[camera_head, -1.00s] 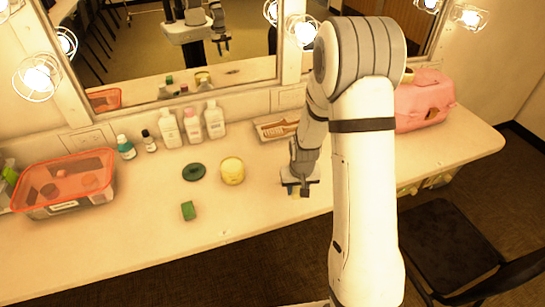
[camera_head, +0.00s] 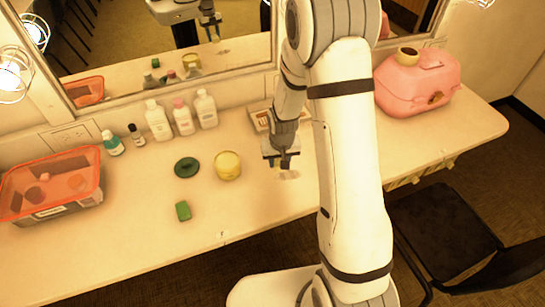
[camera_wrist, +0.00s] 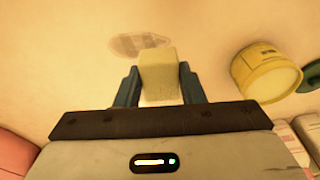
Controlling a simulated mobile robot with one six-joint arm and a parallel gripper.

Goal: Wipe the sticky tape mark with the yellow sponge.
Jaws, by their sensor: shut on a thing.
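My gripper (camera_head: 283,160) is low over the counter, right of a yellow jar. In the wrist view its blue fingers (camera_wrist: 158,88) are shut on the yellow sponge (camera_wrist: 160,72), a pale block. The tape mark (camera_wrist: 138,44) is a faint brownish oval on the counter, just beyond the sponge and to its left in that view. In the head view the mark (camera_head: 289,175) shows just below and right of the fingertips. The sponge is mostly hidden there. I cannot tell whether the sponge touches the counter.
Bottles (camera_head: 182,117) stand along the mirror. A shallow tray (camera_head: 262,119) is behind the gripper. A pink case (camera_head: 415,82) and red-lidded box (camera_head: 50,187) flank the counter (camera_head: 130,230).

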